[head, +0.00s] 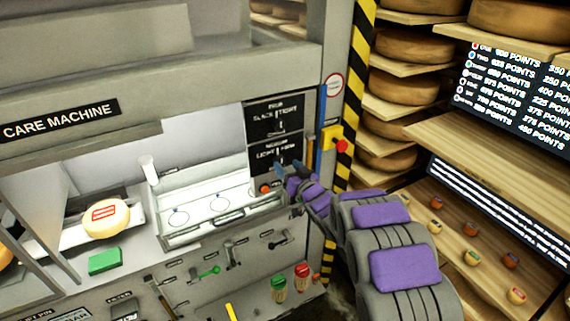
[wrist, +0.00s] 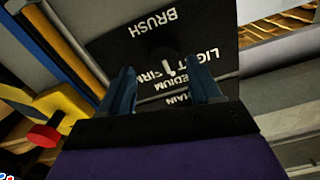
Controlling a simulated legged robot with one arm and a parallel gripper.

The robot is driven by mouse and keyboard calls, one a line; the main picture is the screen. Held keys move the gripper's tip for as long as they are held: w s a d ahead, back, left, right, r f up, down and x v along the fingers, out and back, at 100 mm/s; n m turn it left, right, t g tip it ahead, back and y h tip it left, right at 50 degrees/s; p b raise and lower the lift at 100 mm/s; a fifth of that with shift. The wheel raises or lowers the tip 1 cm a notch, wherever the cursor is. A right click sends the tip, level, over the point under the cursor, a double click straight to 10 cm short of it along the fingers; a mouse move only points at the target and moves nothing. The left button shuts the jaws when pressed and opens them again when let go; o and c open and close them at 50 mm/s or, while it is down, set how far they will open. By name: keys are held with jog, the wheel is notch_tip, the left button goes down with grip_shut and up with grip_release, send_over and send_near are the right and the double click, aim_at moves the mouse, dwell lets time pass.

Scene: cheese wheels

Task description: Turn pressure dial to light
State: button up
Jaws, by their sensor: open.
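The pressure dial's black panel (head: 275,154) is on the care machine's right side, lettered in white with LIGHT at left and FIRM at right. My gripper (head: 291,176) is just in front of its lower part and hides some of it. In the wrist view the panel (wrist: 95,50) fills the top middle, with BRUSH, LIGHT, MEDIUM and FIRM lettering. A short white pointer mark (wrist: 168,69) sits between LIGHT and FIRM, near MEDIUM. My gripper (wrist: 164,82) has its two blue fingers apart, one on each side of this mark. Contact with the dial cannot be told.
A second black panel (head: 277,119) is above. A yellow box with a red button (head: 341,145) stands close to the right, also in the wrist view (wrist: 42,135). An orange button (head: 265,188) is below left. A cheese wheel (head: 106,218) lies at left; shelves of cheese are at right.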

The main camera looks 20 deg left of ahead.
aim_at(281, 163)
jog(key=a, duration=0.1)
jog(key=w+a, duration=0.1)
jog(key=a, duration=0.1)
jog(key=shift+w+a+f, duration=0.25)
jog(key=shift+w+a, duration=0.05)
jog(key=shift+a, duration=0.1)
jog(key=shift+d+r, duration=0.25)
jog(key=shift+d, duration=0.55)
jog(key=shift+a+f, duration=0.15)
jog(key=shift+a, duration=0.45)
jog(key=c, duration=0.7)
jog(key=shift+d, duration=0.15)
jog(key=c, duration=0.3)
